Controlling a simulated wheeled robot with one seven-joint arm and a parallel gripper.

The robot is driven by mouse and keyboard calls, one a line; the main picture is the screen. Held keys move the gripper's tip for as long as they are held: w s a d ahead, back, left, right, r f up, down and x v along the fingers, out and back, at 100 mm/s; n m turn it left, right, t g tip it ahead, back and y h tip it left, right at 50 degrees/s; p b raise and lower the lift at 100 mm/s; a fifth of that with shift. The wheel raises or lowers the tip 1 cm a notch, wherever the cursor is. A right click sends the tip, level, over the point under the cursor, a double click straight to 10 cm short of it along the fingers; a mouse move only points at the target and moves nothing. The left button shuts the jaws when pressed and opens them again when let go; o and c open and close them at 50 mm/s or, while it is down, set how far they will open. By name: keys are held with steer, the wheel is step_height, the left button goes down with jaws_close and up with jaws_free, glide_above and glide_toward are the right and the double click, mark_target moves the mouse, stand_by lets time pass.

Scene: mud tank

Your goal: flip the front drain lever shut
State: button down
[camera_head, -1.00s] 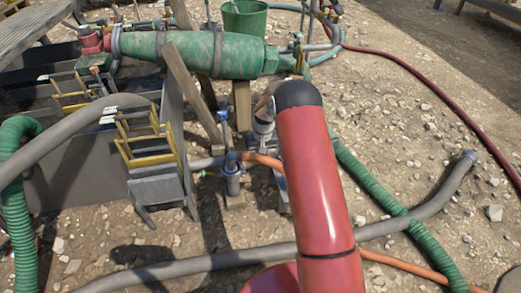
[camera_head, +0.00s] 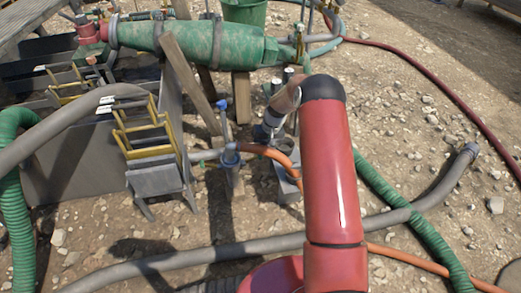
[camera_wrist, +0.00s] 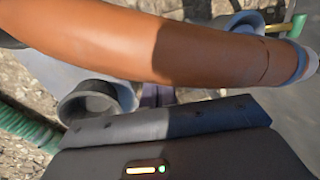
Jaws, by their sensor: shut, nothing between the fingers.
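A blue T-shaped handle (camera_head: 222,105) stands upright on a thin stem above the pipe fitting (camera_head: 230,156) in front of the tank. I cannot tell for sure that it is the front drain lever. My gripper (camera_head: 264,132) points down just right of this handle, apart from it, close to the orange hose (camera_head: 272,153). In the wrist view, my gripper (camera_wrist: 158,94) shows only as short dark fingers, shut and empty. The orange hose (camera_wrist: 150,40) crosses close in front and hides what lies past the fingertips. A thin green-and-yellow rod (camera_wrist: 285,27) shows at the upper right.
The grey tank wall (camera_head: 75,170) and yellow-railed steps (camera_head: 150,145) stand left. Wooden props (camera_head: 190,80) hold up the green cylinder (camera_head: 190,42). A grey hose (camera_head: 200,262) and a green ribbed hose (camera_head: 400,208) lie across the ground. Open gravel is at right.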

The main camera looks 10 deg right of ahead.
steer(key=shift+y, duration=0.5)
steer(key=shift+d+f+b, duration=0.35)
steer(key=shift+f+b, duration=0.35)
steer(key=shift+f, duration=0.15)
steer(key=shift+d+f+b, duration=0.4)
steer(key=shift+f+b, duration=0.3)
steer(key=shift+f, duration=0.2)
steer(key=shift+d+f+b, duration=0.35)
steer(key=shift+f+b, duration=0.35)
steer(key=shift+f, duration=0.15)
steer(key=shift+r, duration=0.1)
steer(key=shift+r+p, duration=0.35)
steer(key=shift+r, duration=0.35)
